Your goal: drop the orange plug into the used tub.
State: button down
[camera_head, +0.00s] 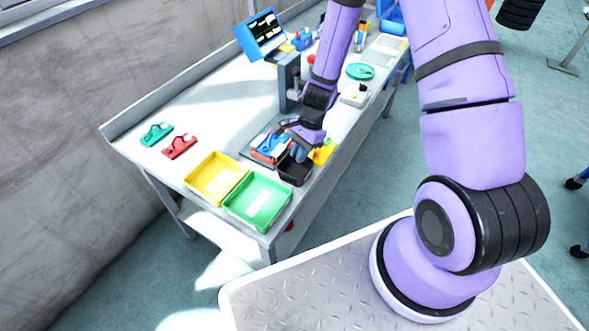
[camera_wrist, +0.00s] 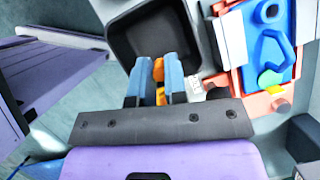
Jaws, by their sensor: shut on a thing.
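The orange plug (camera_wrist: 158,72) shows between the blue fingers of my gripper (camera_wrist: 160,66) in the wrist view. My gripper is shut on it, and the fingers hide part of it. The black tub (camera_wrist: 136,42) lies beyond and under the fingertips in that view, its visible floor empty. The fingertips and plug overlap the tub's near part; their height above it is hard to tell. In the head view the tub (camera_head: 296,174) stands at the bench's front edge, with my gripper (camera_head: 300,152) just over its far side. The plug cannot be made out there.
A fixture with red and blue parts (camera_head: 268,148) stands close beside the tub. A green tray (camera_head: 240,209) and a yellow tray (camera_head: 206,190) stand nearby. Red (camera_head: 179,146) and green (camera_head: 157,134) parts lie farther left. A screen (camera_head: 262,35) stands at the back.

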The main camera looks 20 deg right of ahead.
jog(key=c, duration=1.1)
grip_release()
jog(key=v, duration=1)
jog(key=shift+d+r, duration=0.1)
jog(key=shift+r, duration=0.3)
